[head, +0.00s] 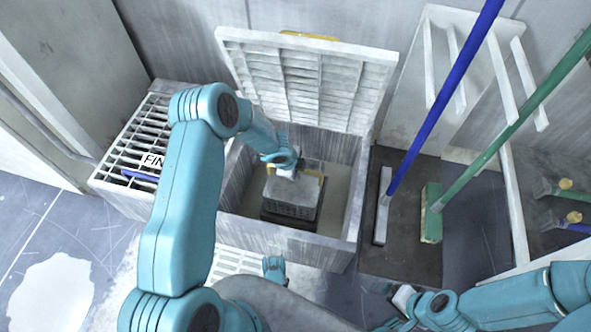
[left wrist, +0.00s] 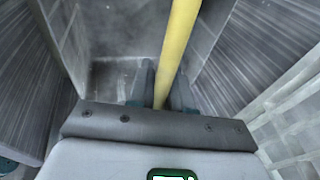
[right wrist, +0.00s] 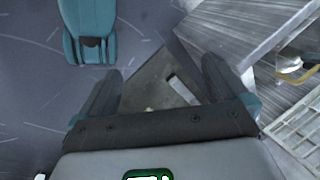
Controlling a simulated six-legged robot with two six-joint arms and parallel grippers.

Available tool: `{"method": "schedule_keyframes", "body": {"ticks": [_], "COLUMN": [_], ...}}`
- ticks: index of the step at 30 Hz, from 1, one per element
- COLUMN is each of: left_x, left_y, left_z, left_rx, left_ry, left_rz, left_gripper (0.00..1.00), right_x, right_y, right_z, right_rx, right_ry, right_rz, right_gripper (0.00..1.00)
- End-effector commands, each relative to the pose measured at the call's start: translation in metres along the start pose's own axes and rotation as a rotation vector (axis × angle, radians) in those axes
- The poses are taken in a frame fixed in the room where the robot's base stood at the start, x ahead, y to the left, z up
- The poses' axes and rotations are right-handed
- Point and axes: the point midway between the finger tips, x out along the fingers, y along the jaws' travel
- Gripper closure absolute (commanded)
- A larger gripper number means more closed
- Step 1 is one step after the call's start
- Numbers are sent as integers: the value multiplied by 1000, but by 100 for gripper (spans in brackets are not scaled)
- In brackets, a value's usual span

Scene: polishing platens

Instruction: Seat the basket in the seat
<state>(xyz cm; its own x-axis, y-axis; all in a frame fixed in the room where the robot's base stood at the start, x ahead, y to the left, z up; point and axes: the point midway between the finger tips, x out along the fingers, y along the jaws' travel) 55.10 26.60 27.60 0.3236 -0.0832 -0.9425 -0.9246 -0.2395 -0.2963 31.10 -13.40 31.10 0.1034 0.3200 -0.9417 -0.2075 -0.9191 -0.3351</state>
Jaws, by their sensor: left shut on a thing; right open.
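The basket (head: 291,194) is a grey block-like container with a dark lower part and a yellow handle (head: 313,174). It is inside an open grey box (head: 340,225). My left gripper (head: 284,166) reaches into the box from above, at the handle. In the left wrist view the yellow handle (left wrist: 181,45) runs between the fingers of my left gripper (left wrist: 160,85), which is shut on it. The seat cannot be made out clearly under the basket, and I cannot tell whether the basket rests in it. My right gripper (right wrist: 162,75) is open and empty, away from the box.
The box's slatted lid (head: 310,85) stands raised behind it. A grating (head: 143,125) with a partly hidden label is at left. A blue-handled brush (head: 383,205) and a green-handled brush (head: 432,212) stand on a dark mat (head: 405,250) at right. A pale puddle (head: 55,290) lies on the floor.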

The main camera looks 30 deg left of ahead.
Motion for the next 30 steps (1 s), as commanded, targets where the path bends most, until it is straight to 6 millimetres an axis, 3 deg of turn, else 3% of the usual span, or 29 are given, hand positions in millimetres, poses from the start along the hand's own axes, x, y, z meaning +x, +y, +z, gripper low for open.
{"method": "schedule_keyframes", "body": {"ticks": [30], "left_x": [17], "left_y": [4], "left_z": [3], "left_rx": [1], "left_ry": [0], "left_rz": [-2], "left_gripper": [100], "right_x": [20], "right_y": [6], "right_z": [-14], "right_rx": [-11], "right_ry": [47], "right_rz": [-2], "right_gripper": [0]}}
